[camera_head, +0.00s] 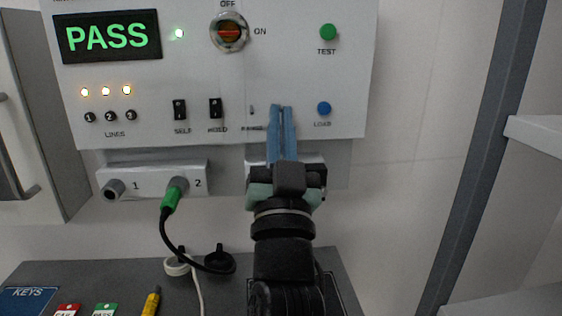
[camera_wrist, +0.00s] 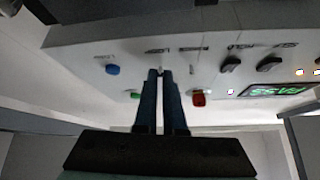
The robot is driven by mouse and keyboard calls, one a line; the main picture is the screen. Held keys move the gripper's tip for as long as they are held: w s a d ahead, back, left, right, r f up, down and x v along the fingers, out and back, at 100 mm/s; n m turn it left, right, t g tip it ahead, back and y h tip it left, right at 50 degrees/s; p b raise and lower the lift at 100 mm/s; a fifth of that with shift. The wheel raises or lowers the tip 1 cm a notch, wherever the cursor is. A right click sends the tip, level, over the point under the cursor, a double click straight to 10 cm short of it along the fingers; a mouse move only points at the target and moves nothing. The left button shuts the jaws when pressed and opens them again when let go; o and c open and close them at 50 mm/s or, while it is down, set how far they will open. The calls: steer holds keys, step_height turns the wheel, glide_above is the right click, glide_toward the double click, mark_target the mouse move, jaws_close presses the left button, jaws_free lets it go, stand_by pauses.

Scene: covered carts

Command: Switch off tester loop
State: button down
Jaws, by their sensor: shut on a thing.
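The white tester panel (camera_head: 350,70) fills the upper part of the head view. Its display (camera_head: 108,37) reads PASS in green. My gripper (camera_head: 281,107) is up against the lower panel, its blue fingers nearly together. In the wrist view my gripper (camera_wrist: 160,72) is closed around a small switch lever, mostly hidden between the fingertips. Another small lever (camera_head: 251,110) is just left of the fingers. The rotary knob (camera_head: 229,32) has its red bar level, in line with ON.
A blue LOAD button (camera_head: 323,108) is right of my fingers, with a green TEST button (camera_head: 328,32) above. Black rocker switches SELF (camera_head: 180,109) and HOLD (camera_head: 215,108) are left. A green plug (camera_head: 171,198) with a black cable sits in socket 2.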

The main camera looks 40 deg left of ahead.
steer(key=f+t+b, duration=0.1)
steer(key=b, duration=0.2)
steer(key=shift+w+a+y+b, duration=0.1)
steer(key=shift+a+y+b, duration=0.05)
steer(key=shift+y+b, duration=0.2)
steer(key=shift+r+t+y+b, duration=0.15)
steer(key=shift+t+y+b, duration=0.25)
steer(key=shift+b, duration=0.6)
steer(key=c, duration=1)
jaws_free()
steer(key=b+v, duration=0.5)
steer(key=v, duration=0.7)
steer(key=shift+s+d+f+b, duration=0.2)
steer(key=shift+s+d+b, duration=0.05)
steer(key=shift+b, duration=0.05)
